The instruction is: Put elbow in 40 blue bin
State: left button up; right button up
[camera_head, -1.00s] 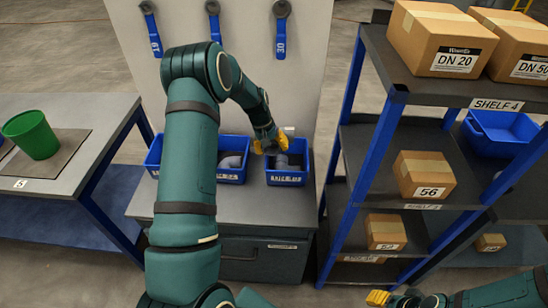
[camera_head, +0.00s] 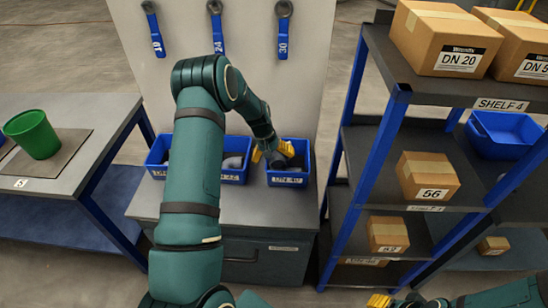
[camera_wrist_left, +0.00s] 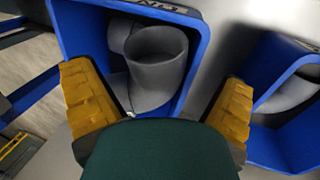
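The 40 blue bin (camera_head: 288,180) stands at the right end of the bin row on the grey bench, its label facing me. My left gripper (camera_head: 271,153) is over it, fingers apart. In the left wrist view the open yellow fingers of the left gripper (camera_wrist_left: 160,105) stand either side of a grey elbow (camera_wrist_left: 157,62), which sits in the blue bin (camera_wrist_left: 70,30) with its round opening showing. Another grey piece shows behind it. I see no clear finger contact. My right gripper (camera_head: 378,301) shows only partly at the bottom edge; its opening is unclear.
Another blue bin (camera_head: 232,175) with grey parts stands just left of the 40 bin, and one more (camera_head: 157,170) lies further left. A shelf rack (camera_head: 390,130) with cardboard boxes stands close on the right. A green bucket (camera_head: 33,135) stands on the left table.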

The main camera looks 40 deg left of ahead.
pick_arm(q)
jog(key=shift+r, duration=0.1)
jog(key=shift+r, duration=0.3)
jog(key=p+v, duration=0.2)
jog(key=v, duration=1)
jog(key=s+d+f+m, duration=0.1)
jog(key=s+d+f, duration=0.2)
jog(key=d+f, duration=0.4)
jog(key=s+d+f+m, duration=0.1)
jog(key=s+d+f, duration=0.1)
jog(key=d+f, duration=0.5)
jog(key=s+d+f+m+h, duration=0.1)
jog(key=s+d+m, duration=0.1)
jog(key=s+d, duration=1.4)
jog(key=d, duration=0.3)
jog(key=shift+s+f+m, duration=0.3)
